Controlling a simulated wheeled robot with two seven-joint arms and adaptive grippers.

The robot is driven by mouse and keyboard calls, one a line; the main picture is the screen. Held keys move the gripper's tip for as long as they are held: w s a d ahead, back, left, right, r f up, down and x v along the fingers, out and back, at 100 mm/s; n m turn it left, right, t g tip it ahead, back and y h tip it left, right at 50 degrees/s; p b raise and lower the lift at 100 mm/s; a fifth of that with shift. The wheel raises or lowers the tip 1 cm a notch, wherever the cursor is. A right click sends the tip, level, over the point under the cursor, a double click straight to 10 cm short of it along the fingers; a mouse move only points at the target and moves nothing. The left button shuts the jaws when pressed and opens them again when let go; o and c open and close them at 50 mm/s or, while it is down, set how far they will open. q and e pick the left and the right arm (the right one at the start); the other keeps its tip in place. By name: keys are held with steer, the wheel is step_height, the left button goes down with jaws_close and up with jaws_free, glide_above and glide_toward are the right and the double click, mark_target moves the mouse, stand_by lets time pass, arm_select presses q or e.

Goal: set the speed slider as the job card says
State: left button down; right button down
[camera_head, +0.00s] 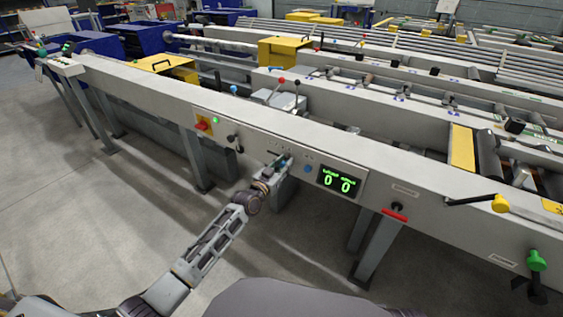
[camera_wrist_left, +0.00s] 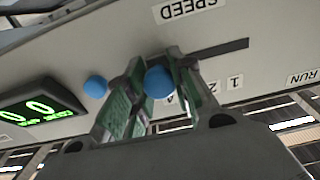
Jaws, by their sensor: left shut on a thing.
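My left gripper (camera_head: 280,164) is at the front panel of the long grey rail. In the left wrist view its two green-padded fingers (camera_wrist_left: 151,92) are shut on a round blue slider knob (camera_wrist_left: 159,82). The wrist view is turned over: the SPEED label (camera_wrist_left: 190,8) reads upside down, and a dark slot (camera_wrist_left: 222,50) runs right from the fingers. Scale marks 1 and 2 lie to the right, and a mark that looks like 4 is by the fingers; the fingers hide part of the scale. My right gripper is not in view. I cannot make out a readable job card.
A second blue knob or button (camera_head: 308,169) sits beside the green display (camera_head: 339,182), which reads 0 and 0. A red switch on a yellow plate (camera_head: 203,125) is left along the rail. A red handle (camera_head: 395,215) and green knob (camera_head: 537,261) are right. Floor in front is open.

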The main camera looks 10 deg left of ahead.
arm_select(q)
steer(key=shift+s+d+f, duration=0.1)
steer(key=shift+d, duration=0.15)
steer(key=c, duration=1.2)
jaws_free()
steer(key=shift+s+a, duration=0.1)
steer(key=shift+s, duration=0.05)
steer(key=shift+s+a, duration=0.3)
steer(key=shift+s, duration=0.35)
steer(key=shift+v, duration=5.1)
steer(key=shift+d, duration=0.1)
